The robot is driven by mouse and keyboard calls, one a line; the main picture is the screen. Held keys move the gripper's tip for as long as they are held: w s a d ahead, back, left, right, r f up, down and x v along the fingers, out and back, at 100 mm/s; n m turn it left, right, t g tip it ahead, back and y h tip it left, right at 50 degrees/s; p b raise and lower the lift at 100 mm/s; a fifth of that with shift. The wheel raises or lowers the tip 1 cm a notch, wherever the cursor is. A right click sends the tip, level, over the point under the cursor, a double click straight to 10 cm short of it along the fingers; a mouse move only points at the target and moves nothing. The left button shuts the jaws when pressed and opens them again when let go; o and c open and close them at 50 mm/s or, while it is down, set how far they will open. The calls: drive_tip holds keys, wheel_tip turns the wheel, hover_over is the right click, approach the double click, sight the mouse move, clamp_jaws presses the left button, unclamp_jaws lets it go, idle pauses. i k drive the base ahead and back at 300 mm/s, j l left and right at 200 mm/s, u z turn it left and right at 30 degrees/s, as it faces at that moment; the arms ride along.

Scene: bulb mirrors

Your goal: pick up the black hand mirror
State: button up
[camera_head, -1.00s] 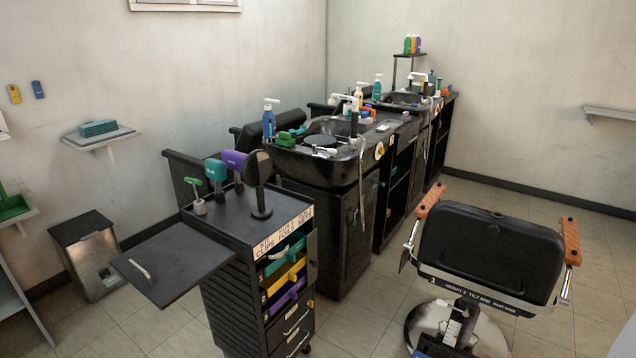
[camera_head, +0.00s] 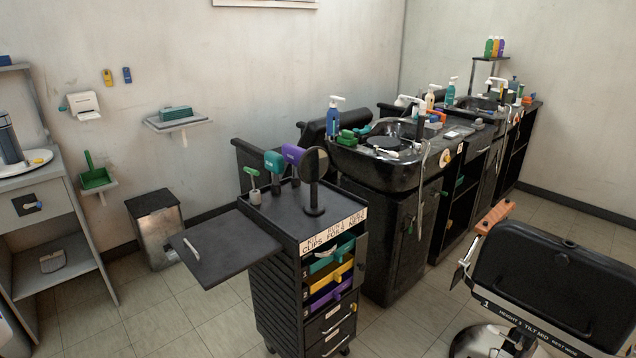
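A black round mirror on a stem and base (camera_head: 314,165) stands upright at the right of the trolley's top. It looks like the black hand mirror, though its face is dark and I cannot tell if it sits in a stand. Left of it stand a purple hair dryer (camera_head: 292,154), a teal hair dryer (camera_head: 273,161) and a small green-headed tool (camera_head: 252,174). My gripper is not in view.
The black trolley (camera_head: 225,247) has a side flap out to the left and coloured drawers in front. Black wash basins (camera_head: 385,165) stand behind it to the right. A salon chair (camera_head: 550,280) is at right. A metal bin (camera_head: 155,228) stands by the wall. Floor is open at front left.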

sight(313, 164)
drive_tip(key=i+l, duration=0.15)
drive_tip(key=i, duration=0.4)
drive_tip(key=i+l+u, duration=0.1)
drive_tip(key=i, duration=0.45)
drive_tip(key=i+l+u, duration=0.1)
drive_tip(key=i, duration=0.4)
drive_tip(key=l, duration=0.1)
